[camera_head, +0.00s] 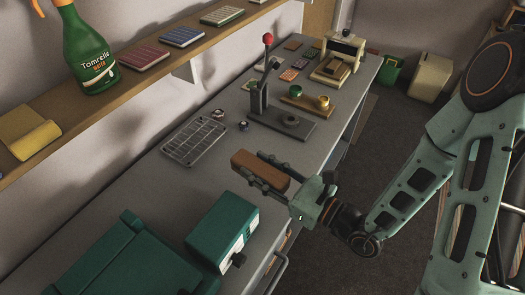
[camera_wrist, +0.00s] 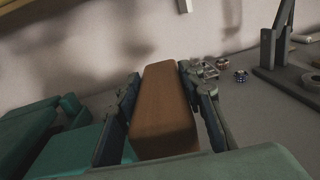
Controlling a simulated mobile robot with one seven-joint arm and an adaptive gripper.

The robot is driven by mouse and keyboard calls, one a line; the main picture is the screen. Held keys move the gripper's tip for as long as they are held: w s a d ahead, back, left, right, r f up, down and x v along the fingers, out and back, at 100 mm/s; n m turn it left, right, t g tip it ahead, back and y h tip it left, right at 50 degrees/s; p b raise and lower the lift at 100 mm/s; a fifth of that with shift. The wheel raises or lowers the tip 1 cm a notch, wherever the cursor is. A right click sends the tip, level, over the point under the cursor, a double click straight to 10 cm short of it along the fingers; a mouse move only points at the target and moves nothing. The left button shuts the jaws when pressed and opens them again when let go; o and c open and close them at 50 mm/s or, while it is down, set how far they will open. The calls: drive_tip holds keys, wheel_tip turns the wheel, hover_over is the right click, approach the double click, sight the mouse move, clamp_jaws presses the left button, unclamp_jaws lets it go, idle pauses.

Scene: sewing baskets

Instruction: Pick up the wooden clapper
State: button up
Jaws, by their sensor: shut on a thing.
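The wooden clapper is a brown block with rounded edges. In the head view the clapper (camera_head: 262,170) is at the end of my arm, over the middle of the grey table. My gripper (camera_head: 262,176) has its fingers on both long sides of it. In the wrist view the clapper (camera_wrist: 163,108) fills the space between the two fingers of my gripper (camera_wrist: 160,92), which are shut on it. I cannot tell for sure whether its underside touches the table. Its near end is partly hidden by my gripper's body.
A wire rack (camera_head: 194,140) lies behind the clapper. A press with a red knob (camera_head: 267,38) stands farther right on the grey table (camera_head: 165,190). A green box (camera_head: 222,230) and a larger green machine (camera_head: 130,262) stand at the near left. A wooden shelf (camera_head: 60,100) runs above along the wall.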

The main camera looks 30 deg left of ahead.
drive_tip(key=s+r+p, duration=0.1)
drive_tip(key=s+p, duration=0.1)
drive_tip(key=p, duration=0.1)
drive_tip(key=shift+s+d+r, duration=0.1)
drive_tip(key=shift+s+r, duration=0.05)
drive_tip(key=shift+r, duration=0.2)
drive_tip(key=shift+s+r+p, duration=0.1)
drive_tip(key=shift+s+p, duration=0.65)
drive_tip(key=shift+p, duration=0.45)
drive_tip(key=shift+d, duration=0.1)
drive_tip(key=shift+w, duration=0.1)
